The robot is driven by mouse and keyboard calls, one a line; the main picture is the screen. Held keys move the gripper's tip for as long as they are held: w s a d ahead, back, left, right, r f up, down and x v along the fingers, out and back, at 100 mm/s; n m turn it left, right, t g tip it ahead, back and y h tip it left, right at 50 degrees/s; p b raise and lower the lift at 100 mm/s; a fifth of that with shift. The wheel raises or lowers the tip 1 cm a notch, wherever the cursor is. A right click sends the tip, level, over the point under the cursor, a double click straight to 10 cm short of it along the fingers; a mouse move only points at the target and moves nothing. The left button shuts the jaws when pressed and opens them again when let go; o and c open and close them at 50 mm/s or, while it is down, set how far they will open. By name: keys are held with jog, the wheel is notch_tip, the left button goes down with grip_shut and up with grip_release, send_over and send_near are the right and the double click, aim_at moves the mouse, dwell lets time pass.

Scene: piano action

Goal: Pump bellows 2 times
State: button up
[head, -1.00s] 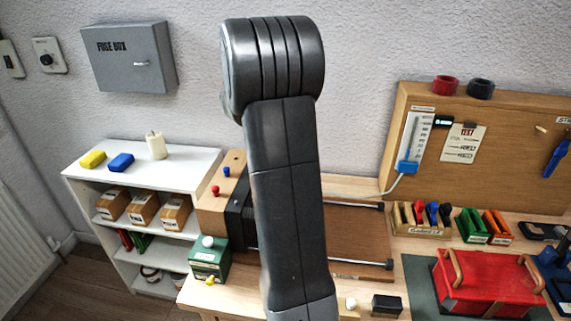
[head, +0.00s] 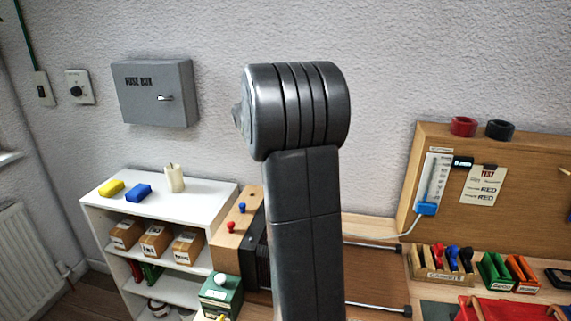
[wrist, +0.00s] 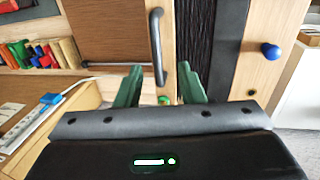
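The bellows is a black pleated block. In the wrist view its folds (wrist: 214,45) stand between a wooden panel (wrist: 170,25) with a dark handle (wrist: 157,45) and a wooden end board (wrist: 272,50) with a blue knob. In the head view the bellows (head: 257,245) is partly hidden behind my arm, beside a wooden board with red and blue knobs. My gripper (wrist: 160,88) shows two green fingers, spread apart, near the handle and panel edge. I see nothing clearly held between them. My gripper is hidden in the head view.
Metal rods (head: 374,247) run right of the bellows. A green box (head: 221,298) stands in front of it. A tray of coloured tools (head: 440,268) sits on the bench.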

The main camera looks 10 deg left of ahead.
notch_tip(320, 180, up, 8)
jog(key=a, duration=0.1)
jog(key=shift+a+f, duration=0.15)
jog(key=shift+a, duration=0.15)
jog(key=shift+f, duration=0.15)
jog(key=d+f, duration=0.1)
jog(key=f, duration=0.3)
jog(key=d+f, duration=0.1)
jog(key=f, duration=0.4)
jog(key=d+f, duration=0.1)
jog(key=f, duration=0.3)
jog(key=shift+f+p, duration=0.2)
jog(key=shift+p, duration=0.1)
jog(key=shift+d, duration=0.2)
jog(key=shift+r, duration=0.15)
